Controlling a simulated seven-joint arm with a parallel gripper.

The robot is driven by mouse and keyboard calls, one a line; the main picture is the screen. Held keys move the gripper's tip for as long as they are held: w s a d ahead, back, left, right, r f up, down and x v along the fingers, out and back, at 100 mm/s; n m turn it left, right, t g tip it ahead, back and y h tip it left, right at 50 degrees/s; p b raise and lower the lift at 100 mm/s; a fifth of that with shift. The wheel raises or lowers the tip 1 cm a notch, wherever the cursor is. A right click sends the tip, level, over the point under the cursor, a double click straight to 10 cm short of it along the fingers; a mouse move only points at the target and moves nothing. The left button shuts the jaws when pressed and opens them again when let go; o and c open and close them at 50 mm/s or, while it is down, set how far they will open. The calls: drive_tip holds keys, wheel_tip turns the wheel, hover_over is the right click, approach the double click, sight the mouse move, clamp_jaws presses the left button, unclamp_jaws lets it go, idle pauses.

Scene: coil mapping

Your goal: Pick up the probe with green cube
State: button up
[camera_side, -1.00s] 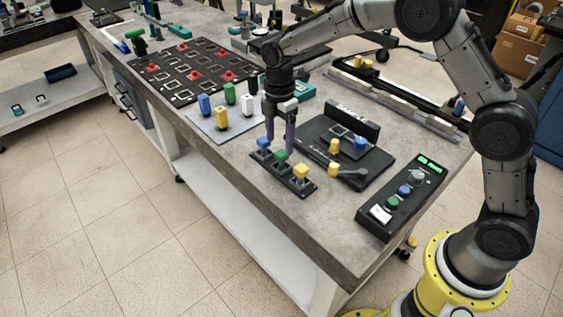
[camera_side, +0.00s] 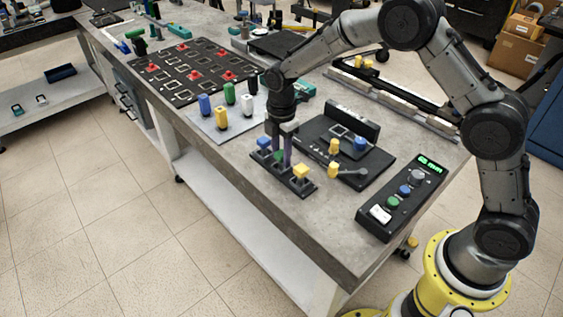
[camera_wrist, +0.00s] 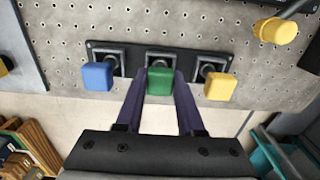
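The probe with the green cube (camera_wrist: 160,81) stands in the middle slot of a dark rack (camera_side: 297,185), between a blue-cube probe (camera_wrist: 98,76) and a yellow-cube probe (camera_wrist: 220,86). In the side view the green cube (camera_side: 279,155) is partly hidden by my fingers. My gripper (camera_wrist: 161,77) points down with its two purple fingers open, one on each side of the green cube. The fingertips are level with the cube in the wrist view. I cannot tell whether they touch it.
Right of the rack is a black fixture (camera_side: 372,170) with yellow and blue knobs. A control box (camera_side: 401,200) with a green display sits near the table edge. A light plate (camera_side: 212,128) with several coloured pegs stands behind the rack.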

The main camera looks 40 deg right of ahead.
clamp_jaws()
drive_tip(key=shift+r, duration=0.1)
